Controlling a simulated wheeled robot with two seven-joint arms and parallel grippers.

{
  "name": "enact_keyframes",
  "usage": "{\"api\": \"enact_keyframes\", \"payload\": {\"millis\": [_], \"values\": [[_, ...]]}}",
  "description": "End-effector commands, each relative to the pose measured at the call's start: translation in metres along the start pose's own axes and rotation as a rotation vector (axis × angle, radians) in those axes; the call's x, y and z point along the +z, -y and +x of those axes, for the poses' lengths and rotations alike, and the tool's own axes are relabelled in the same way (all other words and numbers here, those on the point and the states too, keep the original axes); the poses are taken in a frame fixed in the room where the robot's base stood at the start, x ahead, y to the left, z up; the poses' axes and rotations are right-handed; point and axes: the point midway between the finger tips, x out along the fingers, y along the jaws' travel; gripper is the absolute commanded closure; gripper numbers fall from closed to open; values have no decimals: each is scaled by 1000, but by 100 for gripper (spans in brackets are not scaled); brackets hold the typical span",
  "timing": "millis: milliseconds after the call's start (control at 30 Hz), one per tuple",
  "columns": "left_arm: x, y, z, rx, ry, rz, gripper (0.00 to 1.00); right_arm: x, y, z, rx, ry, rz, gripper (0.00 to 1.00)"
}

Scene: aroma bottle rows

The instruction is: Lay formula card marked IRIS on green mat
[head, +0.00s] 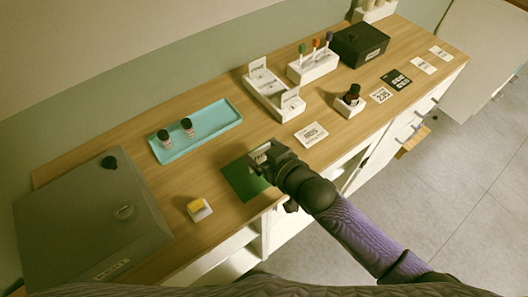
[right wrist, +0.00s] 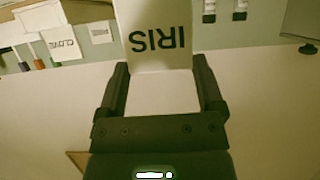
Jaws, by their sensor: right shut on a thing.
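My right gripper (head: 262,155) is shut on a white card marked IRIS (right wrist: 155,38). In the right wrist view the card sits between the two fingers (right wrist: 163,85), its lettering upside down. In the head view the gripper hides most of the card and overlaps the upper right part of the green mat (head: 238,182). I cannot tell how high the card is above the mat. Another flat white card (head: 311,135), apparently also lettered IRIS, lies on the table right of the gripper. My left gripper is not in view.
A teal tray (head: 222,137) with two small bottles lies behind the mat. A white card holder (head: 265,91) and a dropper rack (head: 313,67) stand further back. A dark bottle (head: 352,95) stands to the right.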

Motion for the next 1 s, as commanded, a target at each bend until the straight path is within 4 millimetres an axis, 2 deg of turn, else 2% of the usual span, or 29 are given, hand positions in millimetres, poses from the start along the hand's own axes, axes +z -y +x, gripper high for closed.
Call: {"api": "enact_keyframes", "payload": {"millis": [133,167,200,233,467,567,900,1000], "values": [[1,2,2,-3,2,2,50,3,0,1,0,1,0,68],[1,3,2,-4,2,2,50,4,0,1,0,1,0,12],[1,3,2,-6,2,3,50,3,0,1,0,0,0,3],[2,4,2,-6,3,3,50,3,0,1,0,0,0,0],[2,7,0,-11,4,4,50,1,0,0,0,0,0,0],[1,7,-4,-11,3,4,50,-1,0,-8,1,3,1,0],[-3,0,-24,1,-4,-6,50,-2,0,-95,-1,4,-1,0],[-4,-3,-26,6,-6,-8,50,-1,0,-111,1,2,0,0]]}}
